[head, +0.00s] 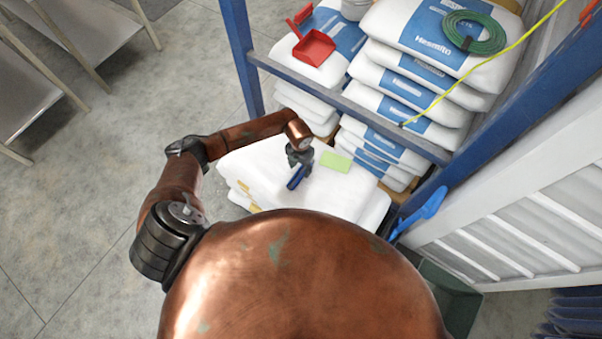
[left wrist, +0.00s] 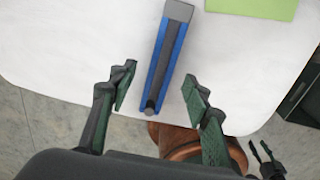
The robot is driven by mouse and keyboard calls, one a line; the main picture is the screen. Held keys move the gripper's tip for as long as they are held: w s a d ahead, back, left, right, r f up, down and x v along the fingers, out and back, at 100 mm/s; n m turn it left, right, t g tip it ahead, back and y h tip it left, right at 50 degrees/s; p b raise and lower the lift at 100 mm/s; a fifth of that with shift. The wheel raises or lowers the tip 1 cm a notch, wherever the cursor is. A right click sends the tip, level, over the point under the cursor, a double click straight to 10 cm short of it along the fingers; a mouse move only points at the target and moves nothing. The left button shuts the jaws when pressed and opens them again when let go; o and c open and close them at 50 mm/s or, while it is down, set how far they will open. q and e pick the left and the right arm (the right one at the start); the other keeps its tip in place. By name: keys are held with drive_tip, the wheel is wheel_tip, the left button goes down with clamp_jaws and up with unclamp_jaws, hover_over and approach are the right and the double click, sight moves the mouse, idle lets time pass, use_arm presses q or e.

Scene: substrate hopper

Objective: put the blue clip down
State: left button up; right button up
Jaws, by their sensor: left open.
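The blue clip (head: 295,178), a long blue piece with a dark grey middle, is over the white sack top (head: 258,160) in the head view. In the left wrist view the clip (left wrist: 169,55) lies lengthwise, its near end between my fingers. My left gripper (head: 299,161) is above the sack; in the left wrist view its fingers (left wrist: 160,92) are spread, with a gap on each side of the clip. A dark two-pronged shape at the right of the left wrist view looks like my right gripper (left wrist: 264,158); its opening is unclear.
A light green card (head: 336,162) lies on the same sack, right of the clip. Behind stand stacked sacks (head: 405,85) with a red dustpan (head: 313,47) and a green hose coil (head: 474,32). A blue rack beam (head: 350,108) crosses behind my gripper. A blue tool (head: 432,204) is at right.

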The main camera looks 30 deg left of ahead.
sight(300, 175)
use_arm(q)
wheel_tip(300, 175, down, 4)
drive_tip(key=shift+r, duration=0.2)
drive_tip(key=shift+c, duration=0.7)
clamp_jaws()
drive_tip(key=shift+r, duration=0.1)
